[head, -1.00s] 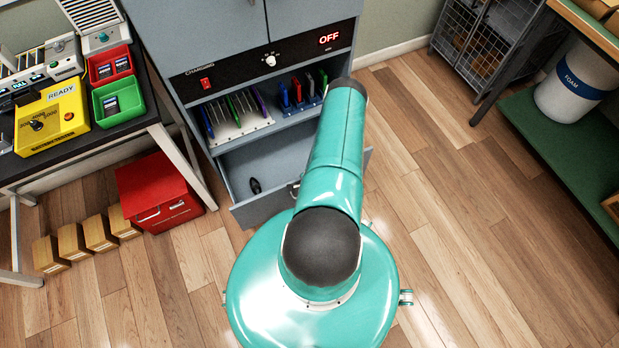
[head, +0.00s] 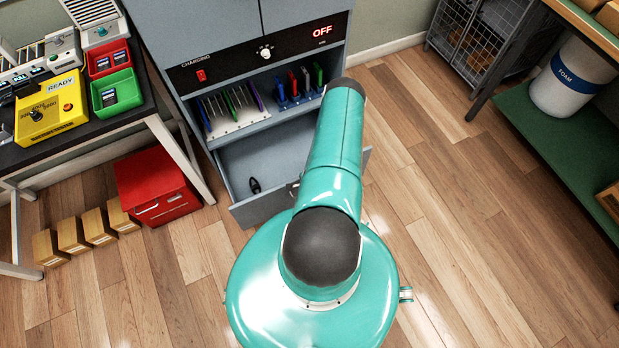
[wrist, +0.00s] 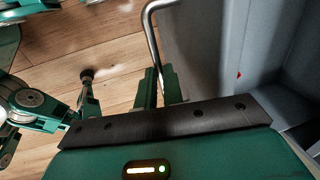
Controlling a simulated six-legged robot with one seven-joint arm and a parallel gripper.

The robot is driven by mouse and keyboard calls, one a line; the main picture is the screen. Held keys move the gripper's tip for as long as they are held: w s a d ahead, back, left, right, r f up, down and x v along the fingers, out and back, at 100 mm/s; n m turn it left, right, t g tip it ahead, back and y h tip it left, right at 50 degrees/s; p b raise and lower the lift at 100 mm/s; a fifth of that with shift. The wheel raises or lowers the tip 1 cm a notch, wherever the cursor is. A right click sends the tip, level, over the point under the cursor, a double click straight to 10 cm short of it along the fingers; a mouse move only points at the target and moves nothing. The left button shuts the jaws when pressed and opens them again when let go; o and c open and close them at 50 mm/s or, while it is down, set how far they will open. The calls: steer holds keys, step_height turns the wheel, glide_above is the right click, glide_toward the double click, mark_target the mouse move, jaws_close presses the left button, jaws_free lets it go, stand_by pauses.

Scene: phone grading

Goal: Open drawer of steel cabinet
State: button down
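The grey steel cabinet (head: 205,28) stands ahead in the head view. Its bottom drawer (head: 262,208) is pulled out, with a small dark object (head: 255,185) inside near the front. My arm covers the right part of the drawer. In the wrist view the drawer (wrist: 205,60) lies to the right, and its bent metal handle (wrist: 151,30) runs down to my gripper (wrist: 160,86). The two green fingers are close together with the handle bar between them. My gripper is hidden in the head view.
A wire cage (head: 480,40) and a green-shelved rack (head: 560,140) are at right. Wooden floor (head: 440,220) is clear to the right.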

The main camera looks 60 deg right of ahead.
steer(key=c, duration=1.5)
jaws_free()
steer(key=r, duration=0.4)
steer(key=s+a+r, duration=0.1)
steer(key=r, duration=0.4)
steer(key=s+r, duration=0.1)
steer(key=r, duration=0.3)
steer(key=shift+a+r, duration=0.15)
steer(key=shift+r, duration=0.15)
